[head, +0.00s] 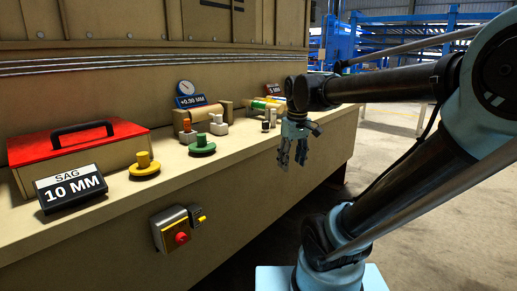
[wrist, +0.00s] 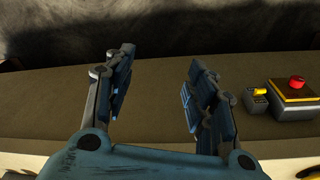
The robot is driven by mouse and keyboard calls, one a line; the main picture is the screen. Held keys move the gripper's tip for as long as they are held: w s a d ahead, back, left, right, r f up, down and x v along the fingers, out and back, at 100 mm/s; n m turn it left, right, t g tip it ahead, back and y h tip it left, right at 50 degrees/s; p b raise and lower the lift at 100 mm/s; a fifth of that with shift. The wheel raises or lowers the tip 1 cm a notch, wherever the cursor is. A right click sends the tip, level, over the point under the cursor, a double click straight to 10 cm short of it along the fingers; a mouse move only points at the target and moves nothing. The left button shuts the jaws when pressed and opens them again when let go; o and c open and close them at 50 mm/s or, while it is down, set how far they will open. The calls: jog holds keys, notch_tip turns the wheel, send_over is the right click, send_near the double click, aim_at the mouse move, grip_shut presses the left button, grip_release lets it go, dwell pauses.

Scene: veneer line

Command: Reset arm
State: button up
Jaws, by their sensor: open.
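My gripper (head: 291,160) hangs in front of the bench's front edge in the head view, fingers pointing down. In the wrist view my gripper (wrist: 158,88) shows its two blue fingers spread apart with nothing between them. It is open and empty, clear of the objects on the bench. My arm reaches in from the right of the head view.
The bench (head: 118,225) carries a red-lidded box (head: 75,142), a "SAG 10 MM" sign (head: 72,190), a yellow knobbed disc (head: 144,168), a green knobbed disc (head: 202,146) and a dial gauge (head: 186,88). A red-button switch box (head: 170,228) is on its front. Floor at right is open.

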jog(key=s+d+f+m, duration=0.3)
jog(key=s+f, duration=0.2)
jog(key=f, duration=0.2)
jog(key=s+d+f+m, duration=0.2)
jog(key=s+d+f, duration=0.2)
jog(key=f, duration=0.3)
jog(key=shift+s+d+f+m+t, duration=0.15)
jog(key=shift+s+d+m+t, duration=0.2)
jog(key=shift+s, duration=0.35)
jog(key=shift+w+f, duration=0.2)
jog(key=shift+w, duration=0.25)
